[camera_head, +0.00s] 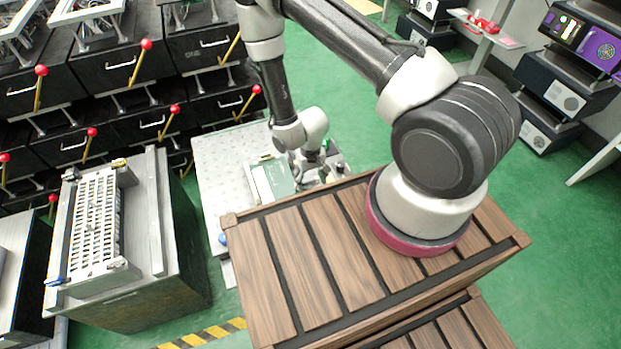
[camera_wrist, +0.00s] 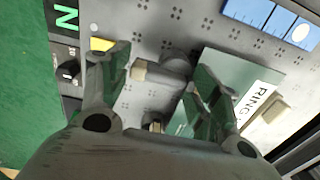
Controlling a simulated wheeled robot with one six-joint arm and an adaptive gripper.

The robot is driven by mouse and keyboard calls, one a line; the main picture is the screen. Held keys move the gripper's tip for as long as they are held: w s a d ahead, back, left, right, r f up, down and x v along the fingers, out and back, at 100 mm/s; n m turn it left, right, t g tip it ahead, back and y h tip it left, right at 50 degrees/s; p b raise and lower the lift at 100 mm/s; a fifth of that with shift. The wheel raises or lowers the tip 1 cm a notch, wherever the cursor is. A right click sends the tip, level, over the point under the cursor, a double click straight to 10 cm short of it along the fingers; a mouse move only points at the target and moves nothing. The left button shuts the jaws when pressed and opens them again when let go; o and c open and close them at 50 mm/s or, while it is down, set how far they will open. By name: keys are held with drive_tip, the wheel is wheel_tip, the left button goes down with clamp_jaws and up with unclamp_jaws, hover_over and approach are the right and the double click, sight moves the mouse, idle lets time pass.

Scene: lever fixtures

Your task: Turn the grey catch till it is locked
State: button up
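In the wrist view a grey rounded catch-like part (camera_wrist: 176,64) with a beige block-like end pointing left sits on the grey panel (camera_wrist: 150,20). It lies between the two fingers of my gripper (camera_wrist: 155,65). The fingers are spread apart, with visible gaps to the part, and hold nothing that I can see. Whether this part is the grey catch, and whether it is locked, I cannot tell. In the head view the end of my arm is down over the pale perforated board (camera_head: 217,165), and the catch cannot be made out there.
A greenish plate labelled "RING" (camera_wrist: 258,98) stands close to the right finger. A blue panel (camera_wrist: 270,22) is at the upper right, a black knob (camera_wrist: 68,68) at the left. In the head view a slatted wooden crate top (camera_head: 300,265) lies in front of the board.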

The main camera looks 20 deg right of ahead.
sight(310, 180)
drive_tip(key=shift+o, duration=0.4)
wheel_tip(310, 180, up, 12)
idle(0.4)
idle(0.3)
